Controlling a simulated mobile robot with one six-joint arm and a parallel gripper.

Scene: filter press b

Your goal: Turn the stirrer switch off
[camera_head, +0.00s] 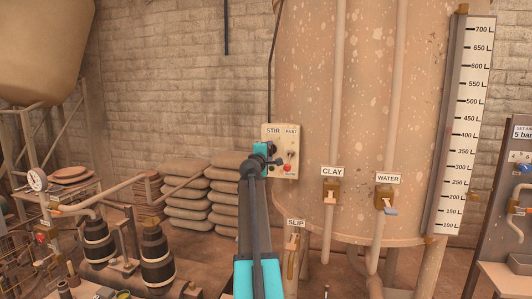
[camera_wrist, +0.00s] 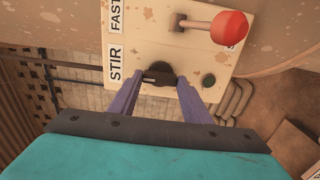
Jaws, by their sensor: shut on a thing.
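The cream stirrer panel (camera_head: 294,146) is on the side of the large tank, with STIR and FAST labels. In the wrist view, the panel (camera_wrist: 160,48) fills the upper middle, and its STIR label (camera_wrist: 115,65) is beside a black rotary knob (camera_wrist: 158,74). My gripper (camera_wrist: 160,80) has its two purple fingers on either side of this knob, shut on it. In the head view, my gripper (camera_head: 272,159) is at the panel's left part and hides the knob there. The knob's exact pointer setting is hard to tell.
A red-balled lever (camera_wrist: 230,27) and a small dark button (camera_wrist: 208,80) are close by on the panel. Clay (camera_head: 330,196) and water (camera_head: 385,199) valves are to the right. Stacked sacks (camera_head: 188,200) and pumps (camera_head: 157,255) stand left.

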